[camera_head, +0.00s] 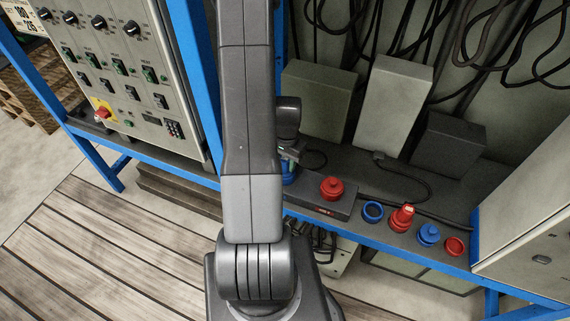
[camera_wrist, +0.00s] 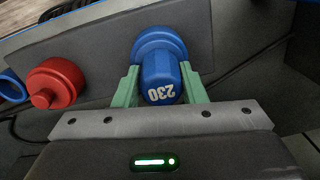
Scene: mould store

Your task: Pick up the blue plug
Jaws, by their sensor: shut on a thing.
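The blue plug (camera_wrist: 160,52) is in the wrist view, with a wide round head and a narrower body marked 230, upside down in the picture. My gripper (camera_wrist: 160,78) is shut on it, one green finger on each side of the body. In the head view my gripper (camera_head: 289,157) is partly behind my arm, and only a bit of the blue plug (camera_head: 288,178) shows below it, at the left end of a dark block (camera_head: 315,205). I cannot tell whether the plug touches the block.
A red plug (camera_head: 332,188) stands on the block close right. Along the shelf are a blue ring (camera_head: 373,212), another red plug (camera_head: 402,217), another blue plug (camera_head: 428,236) and a red ring (camera_head: 454,246). Boxes and hanging cables are behind; a blue post (camera_head: 196,75) is left.

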